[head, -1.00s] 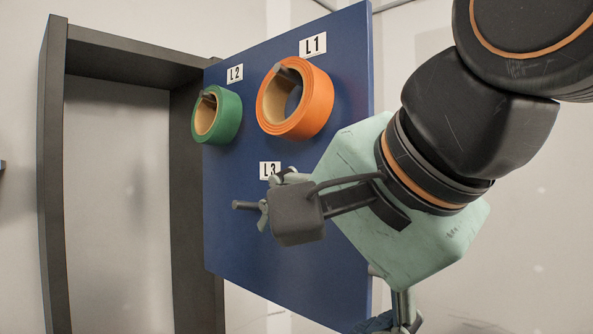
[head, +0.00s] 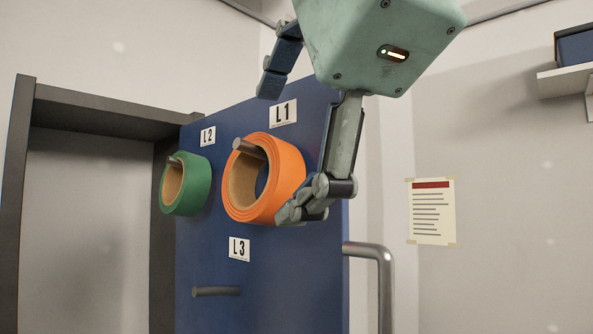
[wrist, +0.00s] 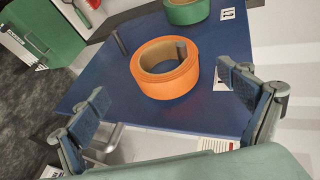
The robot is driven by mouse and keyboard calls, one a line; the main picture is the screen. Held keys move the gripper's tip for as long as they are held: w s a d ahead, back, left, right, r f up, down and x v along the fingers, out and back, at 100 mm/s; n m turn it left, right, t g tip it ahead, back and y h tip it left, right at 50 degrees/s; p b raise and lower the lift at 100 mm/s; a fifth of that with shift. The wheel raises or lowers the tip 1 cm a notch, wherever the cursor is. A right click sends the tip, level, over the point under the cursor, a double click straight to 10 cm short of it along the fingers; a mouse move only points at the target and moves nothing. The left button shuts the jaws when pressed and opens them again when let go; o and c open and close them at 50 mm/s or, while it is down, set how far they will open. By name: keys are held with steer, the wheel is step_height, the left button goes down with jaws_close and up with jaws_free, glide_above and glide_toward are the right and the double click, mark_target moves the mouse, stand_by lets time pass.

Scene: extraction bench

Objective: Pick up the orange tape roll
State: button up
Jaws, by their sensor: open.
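The orange tape roll (head: 287,165) hangs on a grey peg (head: 248,148) below the L1 label on the blue board. In the wrist view the roll (wrist: 168,86) lies ahead, between my two spread fingers, with clear gaps on both sides. My gripper (head: 290,140) is open and empty in front of the board's upper right. In the head view one finger is above the roll and the other overlaps its lower right edge; I cannot tell if that finger touches it. The wrist view also shows my gripper (wrist: 168,88).
A green tape roll (head: 203,185) hangs at L2 on the left. The lower peg (head: 217,291) by the L3 label is empty. The blue board (head: 290,285) stands beside a dark frame (head: 20,200). A metal handle (head: 385,280) stands out at the right.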

mark_target(252, 195)
steer(key=shift+w+d+r+p+x, duration=0.1)
steer(key=shift+p+x, duration=0.2)
steer(key=shift+x, duration=1.05)
steer(key=shift+w+d+r+p+x, duration=0.1)
steer(key=shift+p+x, duration=0.25)
steer(key=shift+x, duration=1.05)
steer(key=shift+w+d+r+p+x, duration=0.1)
steer(key=shift+p+x, duration=0.2)
steer(key=shift+x, duration=1.05)
steer(key=c, duration=1.3)
